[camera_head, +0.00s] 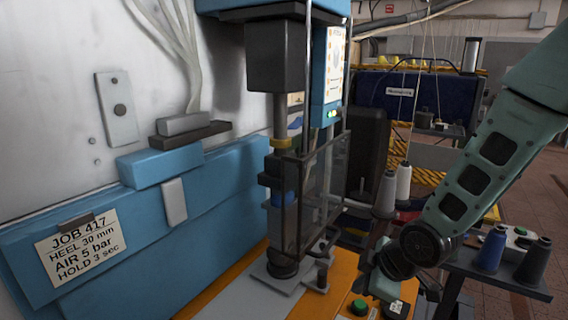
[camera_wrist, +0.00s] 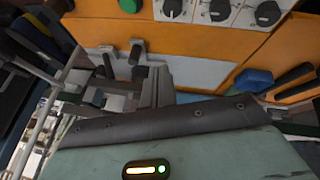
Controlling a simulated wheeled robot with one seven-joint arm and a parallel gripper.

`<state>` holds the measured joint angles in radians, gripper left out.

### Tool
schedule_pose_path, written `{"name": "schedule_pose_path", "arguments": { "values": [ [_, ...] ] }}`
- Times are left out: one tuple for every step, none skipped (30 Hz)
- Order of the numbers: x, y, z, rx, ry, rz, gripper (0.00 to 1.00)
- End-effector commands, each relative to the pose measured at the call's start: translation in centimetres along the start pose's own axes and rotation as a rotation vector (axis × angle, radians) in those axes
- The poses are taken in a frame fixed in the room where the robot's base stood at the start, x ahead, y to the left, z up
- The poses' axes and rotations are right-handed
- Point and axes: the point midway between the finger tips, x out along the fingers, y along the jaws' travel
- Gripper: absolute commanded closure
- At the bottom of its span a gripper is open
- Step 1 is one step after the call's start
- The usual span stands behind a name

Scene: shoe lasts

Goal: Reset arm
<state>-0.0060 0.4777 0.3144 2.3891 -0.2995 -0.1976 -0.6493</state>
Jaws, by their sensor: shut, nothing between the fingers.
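My arm (camera_head: 480,170) comes in from the right in the head view and bends down at a dark round joint. My gripper (camera_head: 368,284) is low beside the orange base of the press, partly hidden by its own wrist. In the wrist view my gripper's grey fingers (camera_wrist: 155,88) stick out past the dark padded edge of the green hand. The fingers are shut and hold nothing. They appear over the pale plate and orange panel; whether they touch anything cannot be told.
The blue press (camera_head: 331,70) with its clear guard (camera_head: 325,180) stands left of my arm. A green button (camera_head: 360,307) is on the orange base (camera_head: 335,285) close to my gripper. Thread cones (camera_head: 491,248) stand on a dark side table at right. Black knobs (camera_wrist: 219,10) line the panel.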

Motion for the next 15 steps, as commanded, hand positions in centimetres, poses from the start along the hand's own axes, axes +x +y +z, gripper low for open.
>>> {"name": "schedule_pose_path", "arguments": {
  "values": [
    [-1.8, -1.6, -1.0, 0.038, -0.038, -0.019, 1.0],
    [-2.7, -2.6, -1.3, 0.069, -0.064, -0.034, 1.0],
    [-4.0, -3.9, -1.7, 0.113, -0.099, -0.051, 1.0],
    [-5.0, -5.0, -1.9, 0.143, -0.126, -0.064, 1.0],
    [-6.0, -6.1, -2.0, 0.176, -0.154, -0.077, 1.0],
    [-7.4, -7.6, -2.2, 0.22, -0.189, -0.091, 1.0],
    [-8.4, -8.8, -2.2, 0.252, -0.216, -0.102, 1.0],
    [-9.4, -9.9, -2.2, 0.284, -0.242, -0.112, 1.0],
    [-10.7, -11.4, -2.2, 0.325, -0.276, -0.124, 1.0],
    [-11.7, -12.4, -2.1, 0.354, -0.301, -0.132, 1.0],
    [-12.6, -13.4, -1.9, 0.38, -0.325, -0.139, 1.0],
    [-13.7, -14.6, -1.8, 0.413, -0.353, -0.148, 1.0],
    [-14.4, -15.5, -1.6, 0.436, -0.373, -0.154, 1.0],
    [-15.1, -16.2, -1.4, 0.455, -0.391, -0.159, 1.0],
    [-15.8, -17.0, -1.2, 0.478, -0.411, -0.165, 1.0]
  ]
}}
